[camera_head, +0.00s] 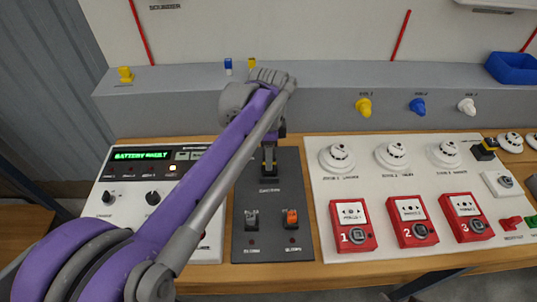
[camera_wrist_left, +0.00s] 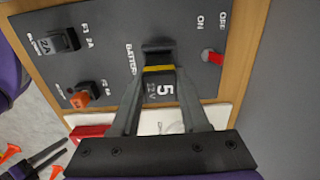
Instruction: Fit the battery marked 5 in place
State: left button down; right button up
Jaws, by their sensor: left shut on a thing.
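The battery marked 5 (camera_wrist_left: 161,90) is a dark block with a yellow band and a white label. My left gripper (camera_wrist_left: 160,100) is shut on it, one finger on each side. Its far end is at the dark holder (camera_wrist_left: 157,48) by the BATTERY lettering on the dark panel (camera_head: 270,218); I cannot tell whether it is fully seated. In the head view my left arm reaches over the panel, and the battery (camera_head: 269,157) shows below the wrist. What seems to be my right gripper (camera_wrist_left: 50,155) shows at the lower left of the wrist view, its fingers apart and empty.
Right is a white board (camera_head: 350,180) with detectors and red call points. A grey ledge (camera_head: 320,95) runs behind.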

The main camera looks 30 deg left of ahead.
pick_arm(q)
jog(key=shift+f+b, duration=0.7)
jog(key=shift+f, duration=0.9)
dwell(1.1)
grip_release()
dwell(0.5)
jog(key=shift+r, duration=0.1)
jog(key=shift+r+p, duration=2.45)
jog(key=shift+r, duration=1.05)
jog(key=shift+f, duration=0.15)
